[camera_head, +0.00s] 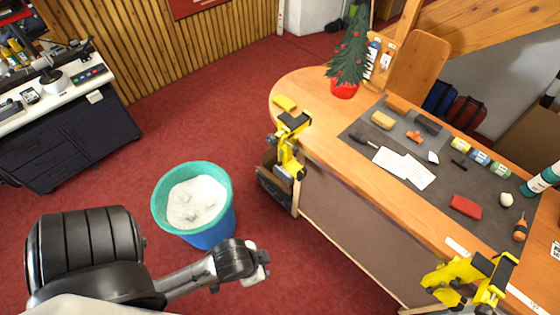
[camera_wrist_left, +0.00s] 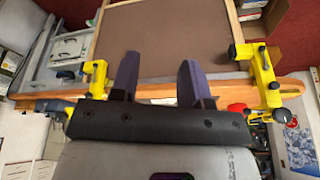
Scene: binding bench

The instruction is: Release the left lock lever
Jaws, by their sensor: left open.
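The left yellow clamp (camera_head: 286,146) grips the left front edge of the wooden bench (camera_head: 310,95), with black parts on it. I cannot clearly single out its lock lever. The same clamp appears to be the one at the right of the left wrist view (camera_wrist_left: 262,75), near a red pot. A second yellow clamp (camera_head: 466,280) is at the bench's right front; it also shows in the left wrist view (camera_wrist_left: 94,80). My left gripper (camera_head: 262,264) is in front of the bench, below the left clamp and apart from it. Its two dark fingers (camera_wrist_left: 157,70) are spread and empty.
A teal-rimmed bin (camera_head: 228,190) with white contents stands on the red floor left of the bench. A small tree (camera_head: 350,55) in a red pot and several tools lie or stand on the bench.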

